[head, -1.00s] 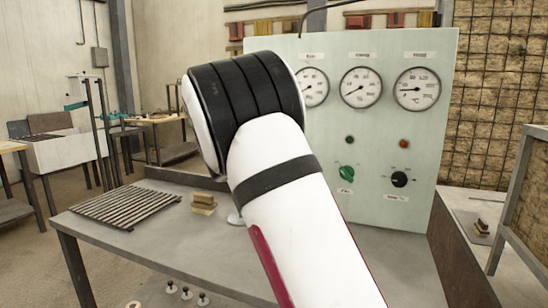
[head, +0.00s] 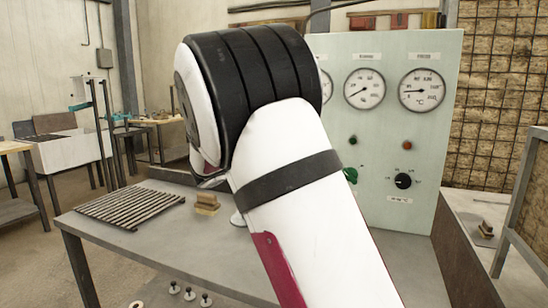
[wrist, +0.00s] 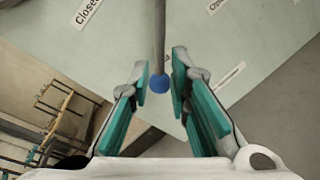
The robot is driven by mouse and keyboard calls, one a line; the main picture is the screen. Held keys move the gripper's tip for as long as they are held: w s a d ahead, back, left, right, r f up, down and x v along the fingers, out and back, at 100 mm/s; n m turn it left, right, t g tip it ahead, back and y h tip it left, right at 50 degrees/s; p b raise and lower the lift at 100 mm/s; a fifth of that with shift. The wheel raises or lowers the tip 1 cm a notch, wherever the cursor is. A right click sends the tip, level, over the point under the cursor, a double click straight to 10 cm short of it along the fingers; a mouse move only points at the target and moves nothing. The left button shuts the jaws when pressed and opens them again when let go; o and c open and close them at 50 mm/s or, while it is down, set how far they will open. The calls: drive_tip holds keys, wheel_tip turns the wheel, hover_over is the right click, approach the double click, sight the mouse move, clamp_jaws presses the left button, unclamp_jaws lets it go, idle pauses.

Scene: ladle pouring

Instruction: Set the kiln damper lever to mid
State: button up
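The damper lever shows in the wrist view as a thin grey rod (wrist: 159,38) ending in a blue ball knob (wrist: 159,84). My gripper (wrist: 161,82) is open, with teal finger pads on either side of the blue knob. A gap shows at least on the right side; I cannot tell whether the left pad touches. A "Closed" label (wrist: 87,12) is at the upper left, and a label that seems to read "Open" (wrist: 218,4) is at the top right. In the head view my arm hides the lever and my gripper.
A pale green panel (head: 430,220) carries dial gauges (head: 422,90), a black knob (head: 403,181) and a partly hidden green knob (head: 350,174). It stands on a grey table (head: 130,243) with a slatted rack (head: 130,207) and small blocks (head: 207,202). A metal frame stands at right.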

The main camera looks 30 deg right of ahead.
drive_tip(key=v, duration=0.6)
drive_tip(key=shift+a, duration=0.1)
drive_tip(key=s+d+f+m+g+y, duration=0.1)
drive_tip(key=s+f+m+g+y, duration=0.3)
drive_tip(key=s, duration=0.9)
drive_tip(key=s+d+m+g+y, duration=0.25)
drive_tip(key=s+m, duration=0.35)
drive_tip(key=s, duration=0.7)
drive_tip(key=s+a+f+m+g+y, duration=0.1)
drive_tip(key=s+a+f+m+y, duration=0.25)
drive_tip(key=s+a, duration=0.6)
drive_tip(key=s+a+f+m+y, duration=0.2)
drive_tip(key=s+a+f+y, duration=0.35)
drive_tip(key=s, duration=0.75)
wheel_tip(320, 180, up, 26)
drive_tip(key=a+t+h+p, duration=0.1)
drive_tip(key=t+p, duration=0.2)
drive_tip(key=p, duration=1.9)
drive_tip(key=shift+a+f+p, duration=0.15)
drive_tip(key=shift+a+p, duration=0.1)
drive_tip(key=shift+p, duration=0.05)
